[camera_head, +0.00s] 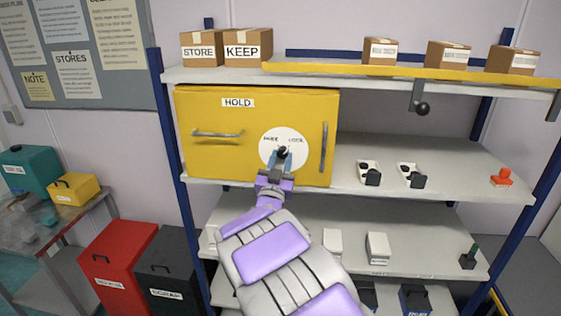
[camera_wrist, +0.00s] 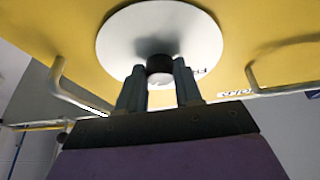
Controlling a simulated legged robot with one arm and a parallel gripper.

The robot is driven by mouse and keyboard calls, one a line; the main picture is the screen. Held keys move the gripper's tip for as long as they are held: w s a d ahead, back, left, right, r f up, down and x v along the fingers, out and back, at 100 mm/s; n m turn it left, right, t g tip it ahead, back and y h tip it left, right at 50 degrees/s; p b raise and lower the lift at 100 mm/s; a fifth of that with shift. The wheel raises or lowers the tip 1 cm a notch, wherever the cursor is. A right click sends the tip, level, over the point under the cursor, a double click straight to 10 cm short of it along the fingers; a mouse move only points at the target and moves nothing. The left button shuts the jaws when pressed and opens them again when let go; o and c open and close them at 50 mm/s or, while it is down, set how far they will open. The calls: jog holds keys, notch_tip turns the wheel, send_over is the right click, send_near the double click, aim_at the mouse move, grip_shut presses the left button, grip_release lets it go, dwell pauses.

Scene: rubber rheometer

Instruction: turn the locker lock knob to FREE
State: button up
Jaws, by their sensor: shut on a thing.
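The yellow locker (camera_head: 220,155) stands on a shelf and has a HOLD label on its front. A white round dial plate (camera_head: 270,144) on it has a dark lock knob (camera_head: 284,152) in the middle, with FREE and LOCK lettering above. The plate (camera_wrist: 120,40) and the knob (camera_wrist: 159,66) also show in the wrist view. My gripper (camera_head: 281,160) reaches up to the knob from below. Its fingers (camera_wrist: 160,82) stand on both sides of the knob and are shut on it. The knob's pointer direction cannot be made out.
Metal handles flank the dial, one at left (camera_head: 217,133) and one at right (camera_head: 324,147). A black ball-ended lever (camera_head: 421,108) hangs from the shelf's yellow rail (camera_head: 400,71). A red bin (camera_head: 117,262) and a black bin (camera_head: 170,275) stand at lower left.

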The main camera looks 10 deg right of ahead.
jog(key=shift+n, duration=0.4)
jog(key=n+y, duration=0.1)
jog(key=n, duration=0.1)
jog(key=n+y, duration=0.1)
jog(key=n, duration=0.1)
jog(key=n+t+y, duration=0.1)
jog(key=n, duration=0.1)
jog(key=shift+s+d+n+y, duration=0.1)
jog(key=shift+d+n+y, duration=0.2)
jog(key=shift+d+y, duration=0.1)
jog(key=n+y, duration=0.1)
jog(key=n, duration=0.1)
jog(key=n+y, duration=0.1)
jog(key=n, duration=0.2)
jog(key=shift+s+d+r+y, duration=0.1)
jog(key=shift+y, duration=0.3)
jog(key=n+y, duration=0.1)
jog(key=n, duration=0.2)
jog(key=n+g+y, duration=0.1)
jog(key=n, duration=0.2)
jog(key=shift+d+r+y, duration=0.1)
jog(key=shift+r+y, duration=0.1)
jog(key=shift+y, duration=0.1)
jog(key=n, duration=0.2)
jog(key=n+g+y+p, duration=0.1)
jog(key=n, duration=0.2)
jog(key=shift+s+d+r+g, duration=0.1)
jog(key=shift+g, duration=0.2)
jog(key=shift+n, duration=0.3)
